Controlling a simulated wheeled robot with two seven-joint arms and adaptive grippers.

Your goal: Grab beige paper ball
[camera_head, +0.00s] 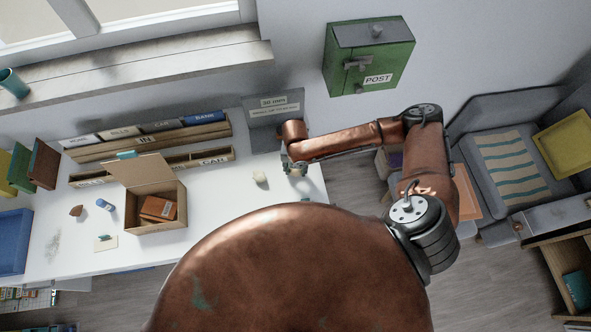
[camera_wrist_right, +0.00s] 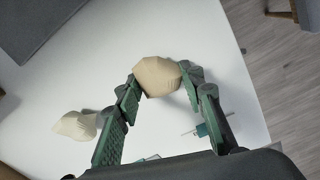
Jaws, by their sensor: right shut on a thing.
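A beige paper ball (camera_wrist_right: 157,75) is between the fingertips of my right gripper (camera_wrist_right: 160,80) in the right wrist view, with both fingers against it. In the head view my right gripper (camera_head: 294,167) is over the right part of the white desk, and the ball in it cannot be made out there. I cannot tell whether the ball touches the desk. A second, paler crumpled piece (camera_head: 259,176) lies on the desk to the left of the gripper; it also shows in the right wrist view (camera_wrist_right: 75,125). My left gripper is not in view.
An open cardboard box (camera_head: 160,205) stands mid-desk on the white desk (camera_head: 235,215). Behind it are labelled wooden organisers (camera_head: 150,140). A grey sign (camera_head: 273,120) stands behind the gripper. A small teal item (camera_wrist_right: 203,130) lies near the right finger.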

